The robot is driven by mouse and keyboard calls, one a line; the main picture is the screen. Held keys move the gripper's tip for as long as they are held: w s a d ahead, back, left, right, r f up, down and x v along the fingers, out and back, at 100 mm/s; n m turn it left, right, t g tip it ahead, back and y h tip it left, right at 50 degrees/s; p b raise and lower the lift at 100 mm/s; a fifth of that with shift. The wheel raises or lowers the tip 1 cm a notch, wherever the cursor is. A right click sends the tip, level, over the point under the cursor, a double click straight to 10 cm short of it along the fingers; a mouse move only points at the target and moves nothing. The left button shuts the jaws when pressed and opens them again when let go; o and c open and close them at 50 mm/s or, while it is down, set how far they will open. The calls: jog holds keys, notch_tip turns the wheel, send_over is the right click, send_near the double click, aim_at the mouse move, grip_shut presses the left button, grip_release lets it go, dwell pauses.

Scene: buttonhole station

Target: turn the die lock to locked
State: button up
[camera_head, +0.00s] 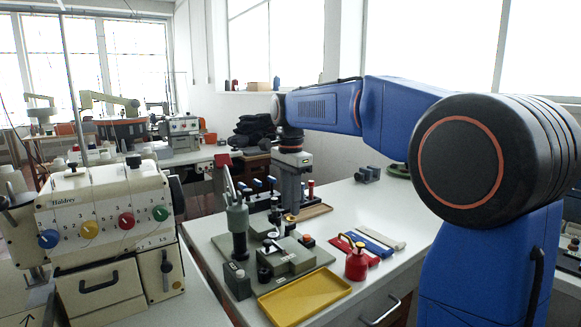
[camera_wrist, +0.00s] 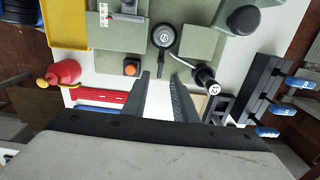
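The grey-green buttonhole machine (camera_head: 290,262) stands on the white table. It also fills the upper wrist view (camera_wrist: 198,42). On it I see a round dark knob with a pale symbol on its cap (camera_wrist: 164,38) and a black lever with a white-marked ball end (camera_wrist: 212,88). I cannot tell for sure which of them is the die lock, and the marks are too small to read. My gripper (camera_head: 290,207) points down over the back of the machine. In the wrist view its two fingers (camera_wrist: 162,76) are apart with nothing between them.
An orange button (camera_wrist: 131,67) sits beside the fingers. A yellow tray (camera_head: 304,296) and a red oil can (camera_head: 356,262) stand near the front. Blue-handled black clamps (camera_head: 262,190) stand behind the machine. Red, blue and pale strips (camera_head: 376,240) lie to the right, with bare table beyond.

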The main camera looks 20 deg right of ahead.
aim_at(291, 224)
notch_tip(291, 224, up, 12)
dwell(0.4)
